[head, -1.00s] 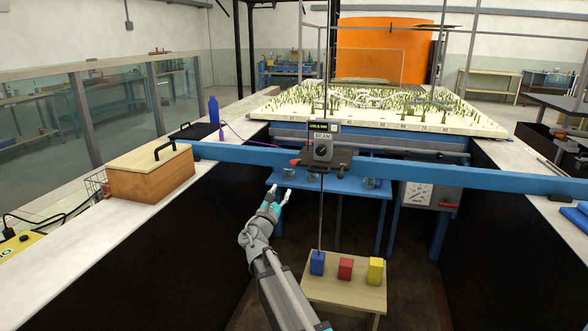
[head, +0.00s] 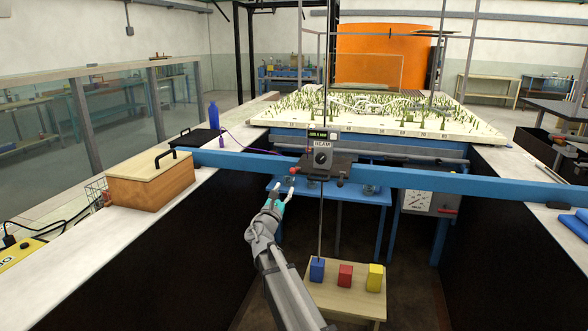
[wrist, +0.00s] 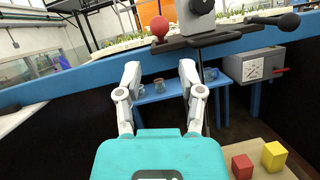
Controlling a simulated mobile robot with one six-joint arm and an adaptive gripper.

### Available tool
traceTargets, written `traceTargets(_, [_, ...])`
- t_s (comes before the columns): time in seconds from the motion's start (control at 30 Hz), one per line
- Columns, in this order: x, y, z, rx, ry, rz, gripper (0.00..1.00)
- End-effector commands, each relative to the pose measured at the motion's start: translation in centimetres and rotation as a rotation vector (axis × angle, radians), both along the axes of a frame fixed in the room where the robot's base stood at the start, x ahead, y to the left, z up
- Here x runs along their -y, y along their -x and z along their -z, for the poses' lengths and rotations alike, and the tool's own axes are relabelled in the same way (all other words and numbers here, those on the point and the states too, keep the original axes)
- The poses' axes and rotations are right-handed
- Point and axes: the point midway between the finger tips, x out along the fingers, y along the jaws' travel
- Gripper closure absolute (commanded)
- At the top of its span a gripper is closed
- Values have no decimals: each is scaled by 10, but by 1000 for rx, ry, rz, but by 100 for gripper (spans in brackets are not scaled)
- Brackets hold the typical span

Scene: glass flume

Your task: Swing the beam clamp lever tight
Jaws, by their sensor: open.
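The dark clamp carriage (head: 330,170), marked BEAM on the plate above its round knob, sits on the blue beam (head: 430,181). A red ball knob (head: 293,170) sticks out at its left end; it also shows in the wrist view (wrist: 159,26). A black-ended handle (wrist: 288,20) sticks out at the right in the wrist view. I cannot tell which one is the clamp lever. My gripper (head: 280,191) is open and empty, just below and left of the carriage. In the wrist view its fingers (wrist: 158,68) point up below the red knob, apart from it.
A wooden box (head: 150,187) stands on the left ledge against the beam. A thin rod hangs from the carriage toward a low stand (head: 340,298) with blue, red and yellow blocks. A blue table (head: 345,191) with cups is behind the beam. The left channel floor is clear.

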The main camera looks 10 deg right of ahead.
Motion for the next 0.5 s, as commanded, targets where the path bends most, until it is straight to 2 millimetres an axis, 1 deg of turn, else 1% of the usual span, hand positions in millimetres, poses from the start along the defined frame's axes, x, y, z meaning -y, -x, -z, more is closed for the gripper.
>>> traceTargets(0.03, [4,-9,-6,0,0,2,50])
traceTargets(0.1, [9,-18,-10,0,0,2,50])
traceTargets(0.3, [24,-42,-22,0,-1,2,50])
traceTargets(0.5, [37,-63,-31,0,0,1,50])
